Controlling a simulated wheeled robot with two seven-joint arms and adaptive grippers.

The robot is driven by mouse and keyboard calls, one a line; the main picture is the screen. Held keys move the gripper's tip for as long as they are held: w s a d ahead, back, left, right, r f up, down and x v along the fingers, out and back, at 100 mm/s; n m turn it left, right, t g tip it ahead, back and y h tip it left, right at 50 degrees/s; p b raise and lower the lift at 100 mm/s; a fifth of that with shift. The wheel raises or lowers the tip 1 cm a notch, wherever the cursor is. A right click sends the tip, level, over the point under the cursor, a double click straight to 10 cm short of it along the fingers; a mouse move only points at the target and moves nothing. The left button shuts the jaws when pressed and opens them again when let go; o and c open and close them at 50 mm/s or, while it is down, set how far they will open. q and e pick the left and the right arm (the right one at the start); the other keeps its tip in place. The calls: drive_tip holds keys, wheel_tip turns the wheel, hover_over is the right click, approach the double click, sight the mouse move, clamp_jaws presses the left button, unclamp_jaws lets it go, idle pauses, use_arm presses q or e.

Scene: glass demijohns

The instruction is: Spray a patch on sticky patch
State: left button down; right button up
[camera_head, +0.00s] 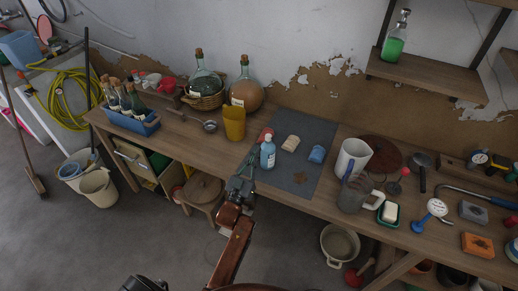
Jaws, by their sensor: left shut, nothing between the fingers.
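A blue bottle (267,154) with a pale label stands upright on the left part of the dark grey mat (318,133). A small brown patch (300,178) lies on the mat to the right of the bottle. My left gripper (246,165) is at the bench's front edge, just left of the bottle. Its fingers are shut with nothing between them. Whether it touches the bottle I cannot tell. A bottle of green liquid with a pump top (394,41) stands on the wall shelf. My right gripper is not in view.
A beige cloth (290,143), a blue cloth (317,154) and a red item (265,134) lie on the mat. Large glass demijohns (247,93) stand behind.

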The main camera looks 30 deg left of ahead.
use_arm(q)
wheel_tip(320, 180, up, 4)
hover_over(268, 139)
drive_tip(key=s, duration=0.3)
drive_tip(key=f, duration=0.3)
drive_tip(key=w+f, duration=0.1)
drive_tip(key=shift+a+f, duration=0.2)
drive_tip(key=shift+a, duration=0.05)
